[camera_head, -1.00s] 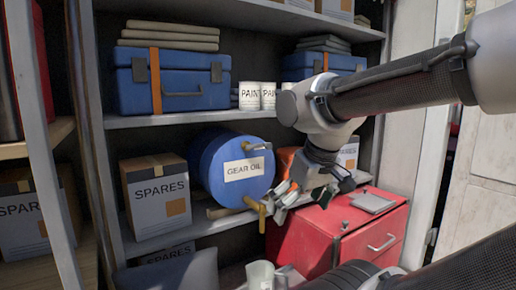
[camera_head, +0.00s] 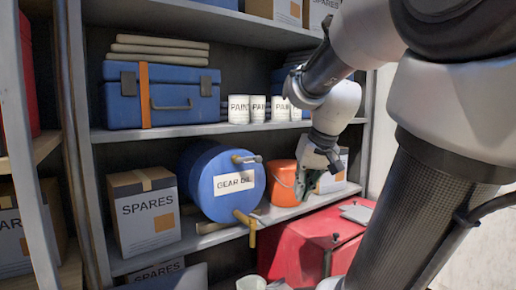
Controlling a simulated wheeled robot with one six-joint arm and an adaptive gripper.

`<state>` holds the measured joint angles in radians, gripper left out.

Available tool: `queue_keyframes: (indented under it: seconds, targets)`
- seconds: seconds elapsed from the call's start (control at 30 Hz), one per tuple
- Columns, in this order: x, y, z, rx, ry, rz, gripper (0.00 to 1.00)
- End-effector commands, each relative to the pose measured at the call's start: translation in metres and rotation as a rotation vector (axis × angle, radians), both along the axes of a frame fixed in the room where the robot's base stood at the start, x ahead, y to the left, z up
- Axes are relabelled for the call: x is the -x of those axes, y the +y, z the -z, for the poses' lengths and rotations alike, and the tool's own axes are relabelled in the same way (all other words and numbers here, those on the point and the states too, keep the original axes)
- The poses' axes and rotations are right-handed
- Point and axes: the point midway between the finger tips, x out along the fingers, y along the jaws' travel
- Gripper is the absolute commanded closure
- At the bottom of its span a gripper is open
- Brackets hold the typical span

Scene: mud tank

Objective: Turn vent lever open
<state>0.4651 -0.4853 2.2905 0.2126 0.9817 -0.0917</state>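A blue drum (camera_head: 207,184) labelled GEAR OIL lies on its side on the middle shelf, its round end facing out. A yellow tap (camera_head: 247,222) hangs at the bottom of the end. My gripper (camera_head: 304,186) is to the right of the drum, in front of the orange bucket, apart from the lever. Its fingers are small and partly hidden by my wrist, so I cannot tell whether they are open.
An orange bucket (camera_head: 283,184) stands right of the drum. A SPARES box (camera_head: 148,222) stands to its left. Paint cans (camera_head: 238,109) and a blue case (camera_head: 125,100) stand on the shelf above. A red cabinet (camera_head: 300,240) is below right. Space in front of the drum is clear.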

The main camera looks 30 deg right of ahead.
Motion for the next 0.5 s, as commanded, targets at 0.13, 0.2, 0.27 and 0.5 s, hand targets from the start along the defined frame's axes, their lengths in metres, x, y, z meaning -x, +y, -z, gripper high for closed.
queue_keyframes:
  seconds: [0.13, 0.2, 0.27, 0.5]
  targets:
    - [-0.055, -0.049, -0.054, -0.052, -0.177, 0.035, 1.00]
    - [-0.083, -0.065, -0.085, -0.045, -0.284, -0.008, 1.00]
    - [-0.105, -0.070, -0.112, -0.023, -0.375, -0.071, 1.00]
    - [-0.140, -0.051, -0.168, 0.092, -0.559, -0.305, 1.00]
